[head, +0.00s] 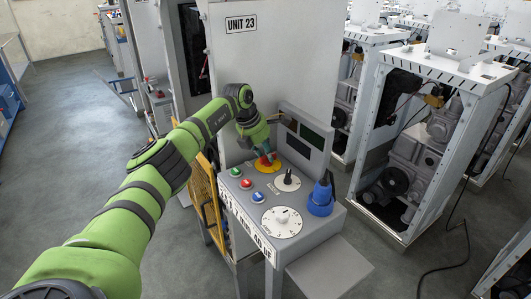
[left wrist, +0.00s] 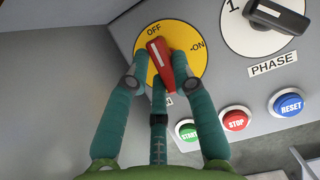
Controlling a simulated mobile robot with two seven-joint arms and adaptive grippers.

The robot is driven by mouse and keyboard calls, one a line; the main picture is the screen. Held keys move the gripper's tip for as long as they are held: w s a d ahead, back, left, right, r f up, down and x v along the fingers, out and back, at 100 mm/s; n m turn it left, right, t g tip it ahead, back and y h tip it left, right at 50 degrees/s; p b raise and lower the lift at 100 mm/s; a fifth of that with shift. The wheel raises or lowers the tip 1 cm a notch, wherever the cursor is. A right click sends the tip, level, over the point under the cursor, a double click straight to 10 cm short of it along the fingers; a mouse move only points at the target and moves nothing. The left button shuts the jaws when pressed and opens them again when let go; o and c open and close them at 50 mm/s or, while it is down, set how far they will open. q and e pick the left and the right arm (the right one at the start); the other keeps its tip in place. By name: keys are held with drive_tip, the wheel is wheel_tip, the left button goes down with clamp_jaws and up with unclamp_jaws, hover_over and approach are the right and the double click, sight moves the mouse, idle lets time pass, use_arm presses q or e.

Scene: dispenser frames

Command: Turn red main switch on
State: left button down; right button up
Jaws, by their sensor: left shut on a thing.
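The red main switch (left wrist: 158,56) sits on a round yellow plate (left wrist: 190,38) marked OFF and ON in the left wrist view. The white line on its handle points up toward OFF, with ON to the right. My left gripper (left wrist: 161,70) is shut on the red switch, its teal fingers on both sides of the handle and a third finger below. In the head view, the left gripper (head: 265,155) reaches down onto the yellow plate (head: 268,168) on the grey console. The fingers hide most of the switch there. My right gripper is not in view.
A PHASE knob (head: 287,180) is close beside the switch. Green, red and blue push buttons (head: 246,184) line the console's front left. A large white dial (head: 282,221) and a blue plug (head: 322,196) are further right. A raised screen panel (head: 305,137) stands behind.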

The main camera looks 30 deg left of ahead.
use_arm(q)
drive_tip(key=shift+w+f+m+h+b, duration=0.15)
drive_tip(key=shift+m+h+b, duration=0.15)
drive_tip(key=shift+m+b, duration=0.35)
drive_tip(key=shift+m+g, duration=0.3)
drive_tip(key=shift+m, duration=0.35)
drive_tip(key=c, duration=1)
unclamp_jaws()
drive_tip(key=shift+c, duration=0.2)
drive_tip(key=shift+r, duration=0.25)
drive_tip(key=v, duration=0.7)
drive_tip(key=shift+a+r, duration=0.1)
drive_tip(key=shift+a, duration=0.05)
